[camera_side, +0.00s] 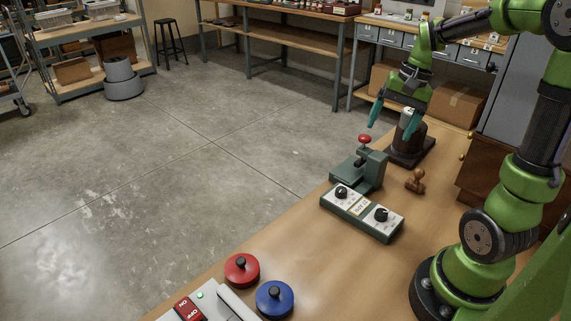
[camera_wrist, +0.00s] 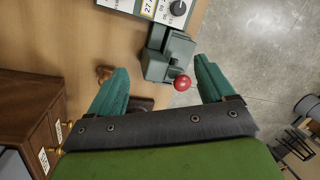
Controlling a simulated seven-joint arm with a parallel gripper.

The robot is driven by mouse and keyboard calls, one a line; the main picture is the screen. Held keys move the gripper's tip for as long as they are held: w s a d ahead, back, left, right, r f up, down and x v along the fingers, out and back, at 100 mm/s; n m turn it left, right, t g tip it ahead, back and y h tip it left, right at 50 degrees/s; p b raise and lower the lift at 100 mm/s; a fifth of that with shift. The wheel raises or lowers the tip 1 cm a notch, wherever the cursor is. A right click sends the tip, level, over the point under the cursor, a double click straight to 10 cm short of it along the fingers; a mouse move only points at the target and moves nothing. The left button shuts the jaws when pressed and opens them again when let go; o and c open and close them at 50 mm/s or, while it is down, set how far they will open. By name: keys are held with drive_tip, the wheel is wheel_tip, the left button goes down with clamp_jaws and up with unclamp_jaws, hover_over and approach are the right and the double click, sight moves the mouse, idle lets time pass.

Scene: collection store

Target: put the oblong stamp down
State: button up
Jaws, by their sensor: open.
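A brown wooden stamp (camera_side: 415,181) stands on the table to the right of the green press; the side view is too small to tell its base shape clearly. In the wrist view the stamp (camera_wrist: 102,72) shows beside the left finger, which partly hides it. My gripper (camera_side: 392,116) is open, its two teal fingers apart, above the table near the far end. The gripper is apart from the stamp.
A green press (camera_side: 372,172) with a red knob stands by a box with dials (camera_side: 361,213). A dark base (camera_side: 425,147) carries an upright dark cylinder near my fingers. A red disc (camera_side: 241,269) and a blue disc (camera_side: 274,298) lie nearer. A wooden drawer cabinet (camera_wrist: 30,115) borders the table.

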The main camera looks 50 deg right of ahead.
drive_tip(key=s+a+r+n+t, duration=0.2)
drive_tip(key=a+n, duration=0.2)
drive_tip(key=a, duration=0.6)
drive_tip(key=s+a+r+n+t, duration=0.2)
drive_tip(key=a+n+t, duration=0.1)
drive_tip(key=a, duration=0.6)
drive_tip(key=shift+a+r+n, duration=0.15)
drive_tip(key=shift+a+n, duration=0.2)
drive_tip(key=shift+n, duration=0.25)
